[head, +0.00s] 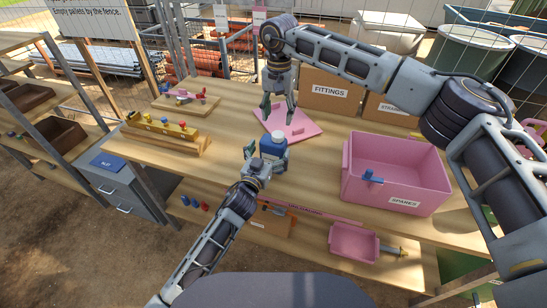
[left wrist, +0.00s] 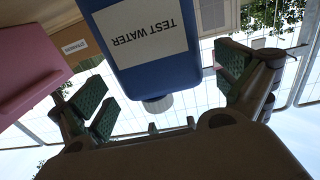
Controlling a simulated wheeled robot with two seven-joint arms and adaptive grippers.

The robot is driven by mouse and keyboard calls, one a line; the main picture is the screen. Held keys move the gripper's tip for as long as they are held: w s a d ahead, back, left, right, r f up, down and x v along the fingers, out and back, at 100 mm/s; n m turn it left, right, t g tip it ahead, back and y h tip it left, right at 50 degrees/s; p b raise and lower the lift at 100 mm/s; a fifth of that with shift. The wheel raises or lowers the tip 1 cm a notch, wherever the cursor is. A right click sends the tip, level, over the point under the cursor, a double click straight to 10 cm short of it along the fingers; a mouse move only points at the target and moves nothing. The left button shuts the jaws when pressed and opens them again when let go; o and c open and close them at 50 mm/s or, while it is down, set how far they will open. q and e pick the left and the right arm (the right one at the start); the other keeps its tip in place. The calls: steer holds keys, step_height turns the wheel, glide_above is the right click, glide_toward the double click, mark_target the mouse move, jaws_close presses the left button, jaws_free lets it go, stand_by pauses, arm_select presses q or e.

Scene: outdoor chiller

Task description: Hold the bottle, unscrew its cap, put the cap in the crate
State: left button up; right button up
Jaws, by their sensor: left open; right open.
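The blue bottle (head: 273,150) stands on the wooden bench with its pale cap (head: 277,135) on top. In the left wrist view the bottle (left wrist: 160,65) appears upside down, labelled TEST WATER, with its grey cap (left wrist: 158,105) below. My left gripper (head: 264,158) is open, its green-padded fingers (left wrist: 165,88) spread to either side of the bottle; contact cannot be told. My right gripper (head: 278,112) is open and empty, pointing down behind the bottle near a pink board. The pink crate (head: 365,203), labelled SPARES, stands to the right on the bench.
The pink board (head: 300,127) lies behind the bottle. A yellow block with pegs (head: 160,128) stands at left. Cardboard boxes (head: 331,95) line the back right. Bench between bottle and crate is clear.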

arm_select(q)
steer(key=shift+x, duration=1.7)
